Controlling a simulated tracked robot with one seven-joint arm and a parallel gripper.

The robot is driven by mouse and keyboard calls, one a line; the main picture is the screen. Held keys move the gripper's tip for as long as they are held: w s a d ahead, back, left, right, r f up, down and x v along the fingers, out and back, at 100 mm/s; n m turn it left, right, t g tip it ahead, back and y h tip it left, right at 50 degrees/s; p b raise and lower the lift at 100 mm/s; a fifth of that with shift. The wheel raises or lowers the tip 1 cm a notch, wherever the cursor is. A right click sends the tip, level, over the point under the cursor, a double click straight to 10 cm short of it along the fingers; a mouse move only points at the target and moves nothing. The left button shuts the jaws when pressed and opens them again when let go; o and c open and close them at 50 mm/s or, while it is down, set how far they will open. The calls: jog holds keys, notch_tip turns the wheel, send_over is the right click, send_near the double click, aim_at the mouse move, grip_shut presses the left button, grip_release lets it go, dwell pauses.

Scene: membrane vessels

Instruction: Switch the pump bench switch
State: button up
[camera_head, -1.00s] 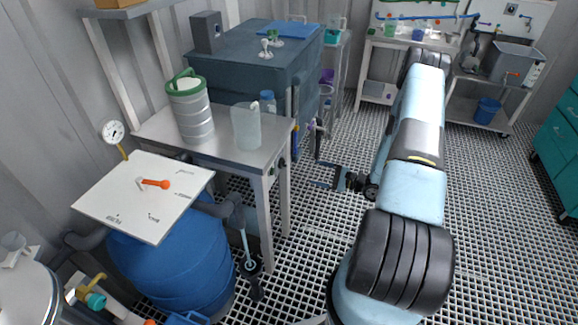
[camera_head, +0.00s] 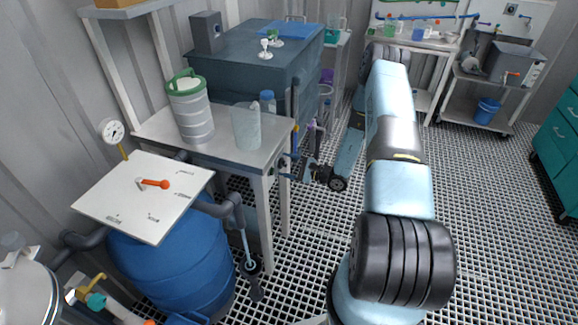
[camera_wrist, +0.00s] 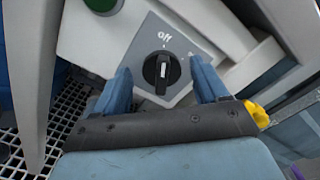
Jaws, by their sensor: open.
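The pump bench switch (camera_wrist: 162,72) is a black round knob with a raised grip on a grey plate, in the wrist view. The word "off" stands above it, and the grip runs roughly up and down. My gripper (camera_wrist: 159,73) is open, with one blue fingertip on each side of the knob. I cannot tell whether either finger touches it. In the head view my gripper (camera_head: 288,170) is at the right front leg of the pale bench (camera_head: 240,157); the knob is not clearly visible there.
A green button (camera_wrist: 100,4) sits at the upper left, and a yellow part (camera_wrist: 257,113) is beside my gripper at the right. A green-lidded canister (camera_head: 191,112) and a translucent jug (camera_head: 246,127) stand on the bench. A blue barrel (camera_head: 180,265) stands in front.

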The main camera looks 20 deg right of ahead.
jog(key=c, duration=1.1)
jog(key=shift+o, duration=0.2)
jog(key=shift+d, duration=0.2)
jog(key=shift+a, duration=0.1)
jog(key=shift+m, duration=0.8)
jog(key=m, duration=0.4)
jog(key=shift+a, duration=0.1)
jog(key=m, duration=0.6)
jog(key=shift+m, duration=0.3)
